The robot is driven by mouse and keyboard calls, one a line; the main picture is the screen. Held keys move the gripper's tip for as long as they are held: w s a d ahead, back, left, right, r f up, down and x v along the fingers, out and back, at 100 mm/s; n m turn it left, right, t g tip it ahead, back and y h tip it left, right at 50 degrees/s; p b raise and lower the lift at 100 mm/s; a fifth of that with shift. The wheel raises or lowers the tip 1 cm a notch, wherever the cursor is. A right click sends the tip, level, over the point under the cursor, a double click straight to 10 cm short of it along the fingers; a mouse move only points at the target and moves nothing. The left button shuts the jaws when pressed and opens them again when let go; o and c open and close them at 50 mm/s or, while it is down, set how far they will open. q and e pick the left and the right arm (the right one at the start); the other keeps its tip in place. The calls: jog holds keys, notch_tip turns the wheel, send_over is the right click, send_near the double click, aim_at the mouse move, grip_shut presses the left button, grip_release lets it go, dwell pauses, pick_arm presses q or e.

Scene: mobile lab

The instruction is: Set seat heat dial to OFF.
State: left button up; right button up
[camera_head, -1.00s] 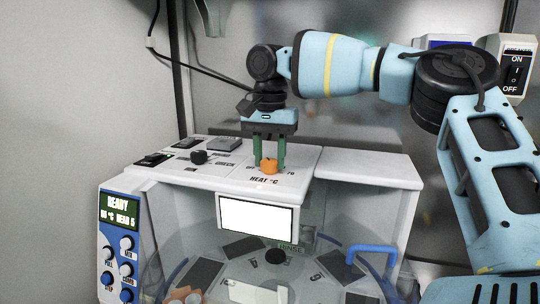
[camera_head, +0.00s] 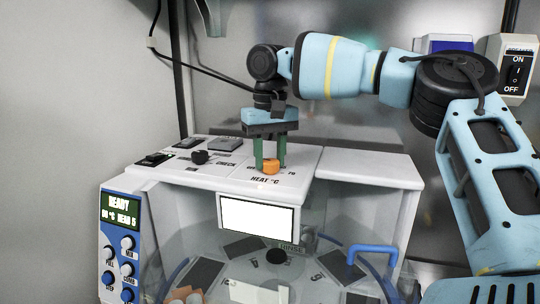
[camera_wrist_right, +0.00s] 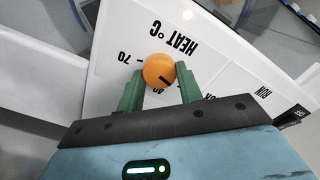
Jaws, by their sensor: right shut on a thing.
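The orange heat dial (camera_head: 270,167) sits on the white top panel of the machine, beside the printed words HEAT °C. My right gripper (camera_head: 270,160) points down from above, with its green fingers shut on the dial. In the right wrist view the dial (camera_wrist_right: 158,70) is between the two fingertips (camera_wrist_right: 160,76). A short black mark on the dial points toward the gripper's palm, near a partly hidden number. A 70 is printed to the left of the dial there. The OFF label cannot be made out for sure. My left gripper is out of view.
A black knob (camera_head: 200,157) and a black rocker switch (camera_head: 154,159) are left of the dial on the panel. A blue control box (camera_head: 121,245) with a green display stands at the left. A clear round cover with a blue handle (camera_head: 372,250) lies in front.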

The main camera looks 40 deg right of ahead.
aim_at(270, 160)
dwell(0.5)
jog(key=o, duration=1)
jog(key=shift+r, duration=3.9)
jog(key=shift+f, duration=0.1)
